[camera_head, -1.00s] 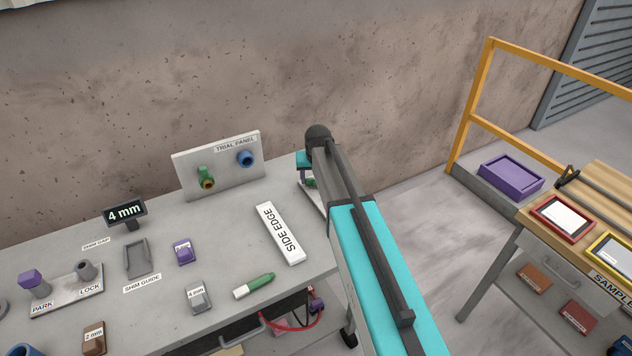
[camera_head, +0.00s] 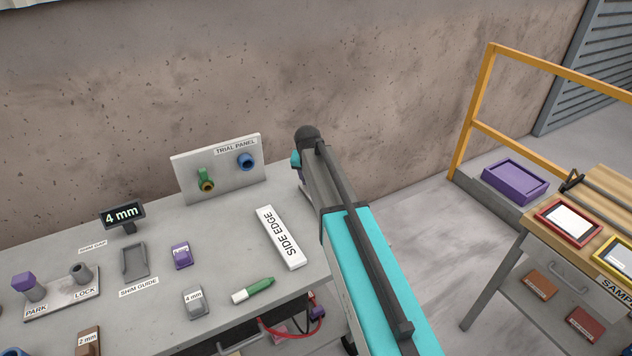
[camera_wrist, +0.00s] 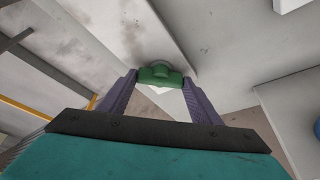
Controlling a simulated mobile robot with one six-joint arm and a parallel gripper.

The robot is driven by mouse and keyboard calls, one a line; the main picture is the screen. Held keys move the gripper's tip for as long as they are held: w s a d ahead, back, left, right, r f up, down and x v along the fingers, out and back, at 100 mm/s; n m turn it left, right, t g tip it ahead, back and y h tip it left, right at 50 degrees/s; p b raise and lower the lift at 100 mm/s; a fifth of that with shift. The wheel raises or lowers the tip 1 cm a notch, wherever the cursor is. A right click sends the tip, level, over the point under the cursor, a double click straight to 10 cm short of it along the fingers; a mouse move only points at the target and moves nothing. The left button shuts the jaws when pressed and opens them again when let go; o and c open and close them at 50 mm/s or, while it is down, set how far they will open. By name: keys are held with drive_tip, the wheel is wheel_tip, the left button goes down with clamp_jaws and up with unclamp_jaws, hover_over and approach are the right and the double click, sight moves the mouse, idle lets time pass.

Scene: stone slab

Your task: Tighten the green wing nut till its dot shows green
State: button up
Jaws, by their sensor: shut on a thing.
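My gripper (camera_wrist: 160,80) has two purple fingers, shut on a green wing nut (camera_wrist: 160,73) in the wrist view. The nut sits between the fingertips, against a pale grey surface, with a grey rounded part just behind it. No coloured dot shows on it. In the head view my arm hides the held nut and most of the fingers, past the right end of the bench. Another green winged part (camera_head: 205,178) with a brass centre is on the upright trial panel (camera_head: 224,177), apart from my gripper.
A blue knob (camera_head: 245,161) is on the trial panel. A white "SIDE EDGE" bar (camera_head: 280,238) and a green-and-white marker (camera_head: 254,290) lie on the bench (camera_head: 225,235), left of my arm. A yellow rail (camera_head: 474,120) and sample table (camera_head: 586,192) stand at the right.

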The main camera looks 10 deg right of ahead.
drive_tip(key=o, duration=1.1)
drive_tip(key=shift+r, duration=0.15)
drive_tip(key=shift+b+v, duration=1.85)
drive_tip(key=shift+v, duration=4.95)
